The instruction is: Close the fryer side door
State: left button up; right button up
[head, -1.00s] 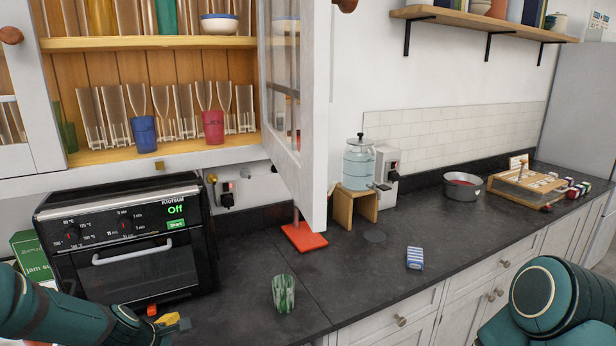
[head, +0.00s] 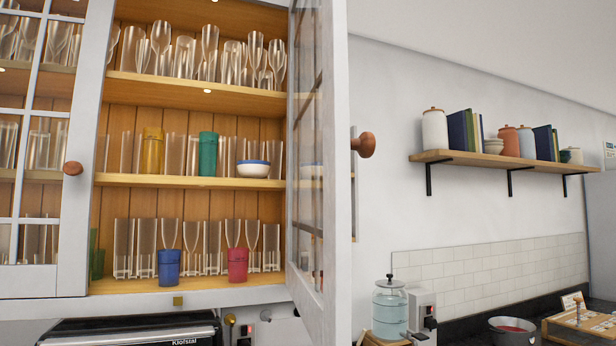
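The glazed cabinet (head: 196,297) fills the left half of the head view. Its right door (head: 333,160) stands wide open, swung out toward me, with a round copper-brown knob (head: 366,145) on its outer face. Its left door (head: 72,200) looks shut and has a similar knob (head: 73,168). Only the top of the black fryer oven (head: 140,328) shows below the cabinet; its front is out of the picture. Neither of my grippers is in view.
Shelves inside hold clear glasses, a blue cup (head: 169,266), a red cup (head: 238,265), a green cup (head: 208,153) and a bowl (head: 254,169). A wall shelf (head: 500,158) with jars and books hangs at right. A glass dispenser (head: 389,308) and a pot (head: 511,331) stand below.

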aim_at(326, 318)
jog(key=i+l+u, duration=0.3)
jog(key=l+u, duration=0.3)
jog(key=l, duration=0.15)
jog(key=i+l+u, duration=0.15)
jog(key=l+u, duration=0.15)
jog(key=l, duration=0.15)
